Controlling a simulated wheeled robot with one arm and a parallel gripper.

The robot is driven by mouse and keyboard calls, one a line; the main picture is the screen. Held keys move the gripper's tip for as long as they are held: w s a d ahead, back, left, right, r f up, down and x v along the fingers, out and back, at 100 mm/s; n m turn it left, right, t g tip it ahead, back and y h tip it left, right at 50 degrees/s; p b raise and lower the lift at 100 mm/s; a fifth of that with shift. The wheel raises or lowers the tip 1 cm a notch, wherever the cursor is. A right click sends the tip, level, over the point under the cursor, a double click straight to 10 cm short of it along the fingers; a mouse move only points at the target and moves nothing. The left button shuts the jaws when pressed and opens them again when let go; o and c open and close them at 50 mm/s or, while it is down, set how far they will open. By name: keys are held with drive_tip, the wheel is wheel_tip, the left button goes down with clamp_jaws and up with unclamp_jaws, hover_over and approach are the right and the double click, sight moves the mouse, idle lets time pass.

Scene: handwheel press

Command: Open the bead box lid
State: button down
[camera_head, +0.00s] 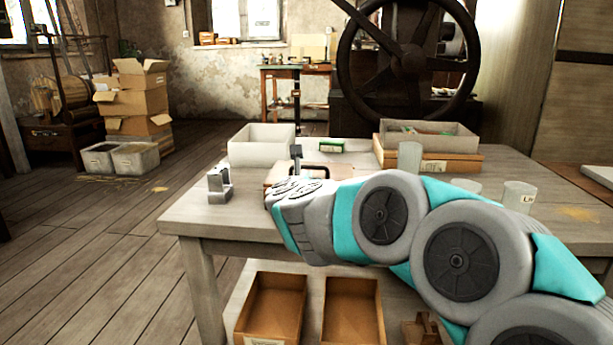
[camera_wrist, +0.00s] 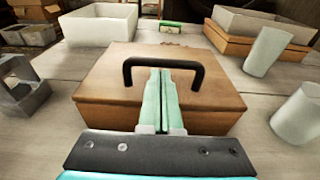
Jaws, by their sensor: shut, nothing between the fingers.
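The bead box is a light brown wooden box (camera_wrist: 110,82) with a flat lid, in the middle of the wrist view. The lid lies closed and bears a black arched handle (camera_wrist: 190,65). My gripper (camera_wrist: 162,78) has its two green fingers together, empty, pointing at the handle from the near side. The fingertips appear just below the handle's bar; I cannot tell whether they touch it. In the head view the box (camera_head: 282,174) shows only partly behind my arm, and my fingers are hidden there.
On the table (camera_head: 200,215) stand a grey metal holder (camera_head: 219,183) at left, a white bin (camera_head: 262,146) behind, a green block (camera_head: 331,145), a grey bin on a wooden tray (camera_head: 455,163) and pale cylinders (camera_head: 410,156) at right. A big handwheel (camera_head: 408,60) rises beyond.

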drive_tip(key=shift+r+p, duration=0.5)
drive_tip(key=shift+p, duration=0.1)
